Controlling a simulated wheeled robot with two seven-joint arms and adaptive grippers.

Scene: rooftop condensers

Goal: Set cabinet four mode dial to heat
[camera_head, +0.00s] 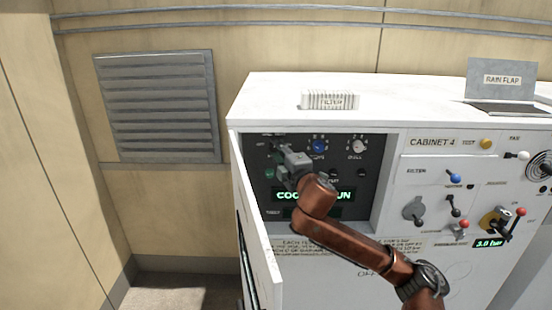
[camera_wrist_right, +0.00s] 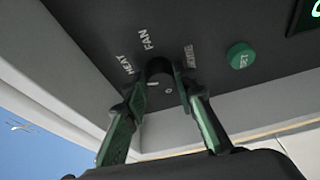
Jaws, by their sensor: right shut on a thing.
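Cabinet four (camera_head: 300,95) is a white unit with its left door (camera_head: 256,225) open on a dark control panel (camera_head: 345,185). The dark mode dial (camera_wrist_right: 159,68) shows in the wrist view, with HEAT, FAN and a third, hard-to-read label around it. My right gripper (camera_wrist_right: 160,84) is shut on this dial, one finger on each side. In the head view my right gripper (camera_head: 285,160) covers the dial at the panel's upper left. A green-lit display (camera_head: 345,197) is partly hidden by my arm; "COO" and "UN" show. My left gripper is not in view.
A green SET button (camera_wrist_right: 242,56) is beside the dial. A blue knob (camera_head: 318,146) and a white knob (camera_head: 358,147) are further right on the panel. Levers and valves crowd the right face. A filter (camera_head: 330,101) and a rain flap (camera_head: 502,79) are on top.

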